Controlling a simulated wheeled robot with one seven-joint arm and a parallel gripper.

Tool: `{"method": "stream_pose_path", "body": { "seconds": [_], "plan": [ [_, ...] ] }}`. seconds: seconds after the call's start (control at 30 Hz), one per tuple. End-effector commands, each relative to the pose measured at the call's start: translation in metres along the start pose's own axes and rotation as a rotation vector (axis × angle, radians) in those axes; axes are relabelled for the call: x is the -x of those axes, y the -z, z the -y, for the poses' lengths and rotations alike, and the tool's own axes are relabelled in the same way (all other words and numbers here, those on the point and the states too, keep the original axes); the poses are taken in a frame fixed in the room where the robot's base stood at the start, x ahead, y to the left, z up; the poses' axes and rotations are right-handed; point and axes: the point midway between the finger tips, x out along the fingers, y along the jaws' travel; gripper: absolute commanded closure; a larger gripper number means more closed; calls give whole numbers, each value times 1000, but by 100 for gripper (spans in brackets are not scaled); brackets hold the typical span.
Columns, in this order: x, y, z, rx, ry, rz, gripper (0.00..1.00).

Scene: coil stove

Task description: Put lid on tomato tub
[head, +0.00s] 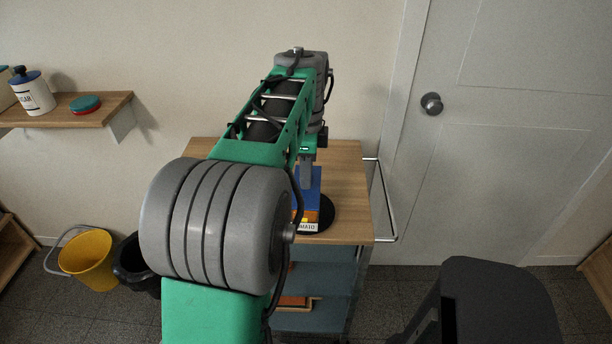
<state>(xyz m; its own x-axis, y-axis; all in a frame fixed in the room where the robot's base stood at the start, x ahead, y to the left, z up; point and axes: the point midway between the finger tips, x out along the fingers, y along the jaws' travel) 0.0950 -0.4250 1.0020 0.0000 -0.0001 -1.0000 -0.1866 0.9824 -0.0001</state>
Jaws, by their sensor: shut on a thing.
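The tomato tub (312,216) shows as a small orange strip with a white label reading "MATO" at its end. It is on the wooden cart top, over a black round pad. A flat blue piece (314,188), which looks like the lid, lies over or just above the tub. I cannot tell whether it touches the rim. My gripper (306,182) points down onto the blue piece and is shut on it; the fingertips are hard to make out. My arm hides the left side of the tub and lid.
The cart top (346,165) is bare behind and right of the tub; a metal rail (384,200) runs along its right side. A wall shelf (62,112) at left holds a white jar (34,95) and a red-and-teal tin (86,104). A black chair (495,300) stands front right.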

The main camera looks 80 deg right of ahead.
Motion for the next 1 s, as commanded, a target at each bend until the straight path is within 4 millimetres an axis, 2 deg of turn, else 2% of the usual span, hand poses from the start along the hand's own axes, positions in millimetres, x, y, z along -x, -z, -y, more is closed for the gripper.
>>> {"method": "stream_pose_path", "body": {
  "seconds": [0.47, 0.5, 0.8, 0.97, 1.0],
  "plan": [
    [0, 0, 0, 0, 0, 0, 100],
    [0, 0, 0, 0, 0, 0, 69],
    [0, 0, 0, 0, 0, 0, 45],
    [0, 0, 0, 0, 0, 0, 45],
    [0, 0, 0, 0, 0, 0, 43]
  ]
}}
